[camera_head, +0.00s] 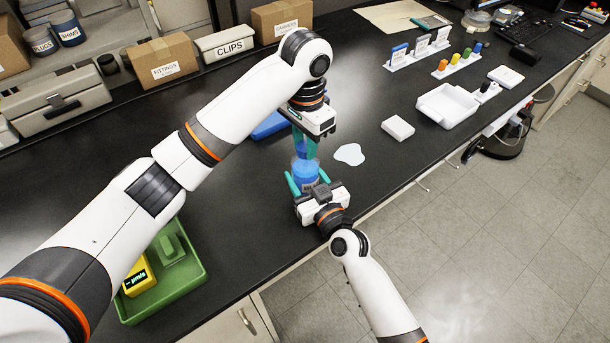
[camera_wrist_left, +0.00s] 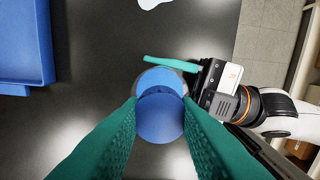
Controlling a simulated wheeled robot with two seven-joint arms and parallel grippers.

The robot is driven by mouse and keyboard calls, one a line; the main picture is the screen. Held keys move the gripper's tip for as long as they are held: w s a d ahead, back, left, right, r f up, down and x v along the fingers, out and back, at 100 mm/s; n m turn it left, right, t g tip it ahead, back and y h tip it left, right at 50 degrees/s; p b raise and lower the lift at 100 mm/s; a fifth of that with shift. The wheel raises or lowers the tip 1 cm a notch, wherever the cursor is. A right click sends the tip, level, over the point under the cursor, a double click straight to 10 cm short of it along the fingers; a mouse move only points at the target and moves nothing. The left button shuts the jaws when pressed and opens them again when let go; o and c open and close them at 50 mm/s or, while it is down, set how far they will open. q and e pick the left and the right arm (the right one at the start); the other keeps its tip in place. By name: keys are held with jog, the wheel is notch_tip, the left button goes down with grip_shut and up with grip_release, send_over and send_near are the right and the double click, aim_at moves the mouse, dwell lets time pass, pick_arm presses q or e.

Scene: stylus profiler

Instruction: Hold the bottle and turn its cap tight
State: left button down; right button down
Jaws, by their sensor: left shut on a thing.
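The blue bottle (camera_head: 305,171) stands upright near the front edge of the black bench. My right gripper (camera_head: 308,183) comes from the front, with one teal finger on each side of the bottle's body, and looks shut on it. My left gripper (camera_head: 305,144) points down from above, shut on the round blue cap (camera_wrist_left: 160,115). In the left wrist view the cap sits between the two green fingers, with the bottle (camera_wrist_left: 160,78) partly hidden behind it. I cannot tell how tightly the cap sits on the bottle's neck.
A blue tray (camera_head: 270,125) lies behind my left gripper. A pale flat patch (camera_head: 349,154) and a white box (camera_head: 398,128) are to the right. A green bin (camera_head: 190,275) with a yellow device is at front left. A white tray (camera_head: 447,106) stands further right.

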aim_at(305, 146)
pick_arm(q)
jog(key=m, duration=0.8)
jog(key=shift+m, duration=0.4)
jog(key=m, duration=1)
jog(key=c, duration=1)
grip_release()
jog(key=shift+c, duration=0.2)
jog(key=shift+c, duration=0.3)
jog(key=shift+r, duration=3.55)
notch_tip(305, 146, up, 12)
